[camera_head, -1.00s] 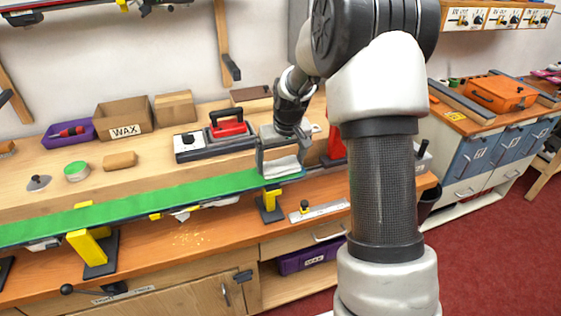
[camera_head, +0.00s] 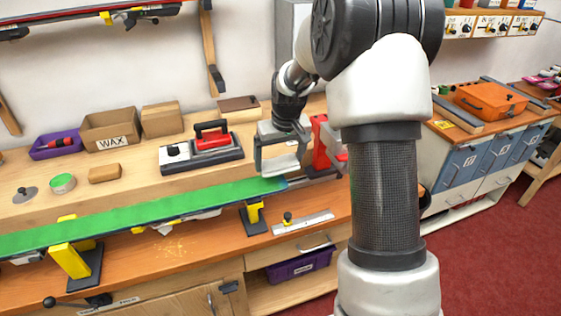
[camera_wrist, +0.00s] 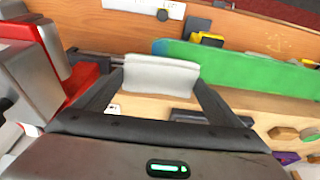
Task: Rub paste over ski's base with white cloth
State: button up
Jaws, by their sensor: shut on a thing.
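The ski (camera_head: 130,213) lies level along the bench with its bright green face up, its right end just below my gripper. It also shows in the wrist view (camera_wrist: 235,65). My gripper (camera_head: 284,160) is shut on the white cloth (camera_wrist: 162,74), a folded pad spanning its two fingers. The cloth also shows as a pale strip in the head view (camera_head: 281,166). It is at the ski's right end; I cannot tell whether it touches the face. No separate paste layer can be told from the green. My arm hides part of the bench at right.
A red vise-like piece (camera_head: 322,145) stands close to the right of my gripper. Behind the ski are a red-handled block (camera_head: 211,136), a WAX box (camera_head: 110,128), a round green-topped tin (camera_head: 62,183) and a tan block (camera_head: 104,173). Yellow supports (camera_head: 70,259) hold the ski.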

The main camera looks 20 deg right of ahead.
jog(key=shift+r+p, duration=0.95)
jog(key=shift+r, duration=0.95)
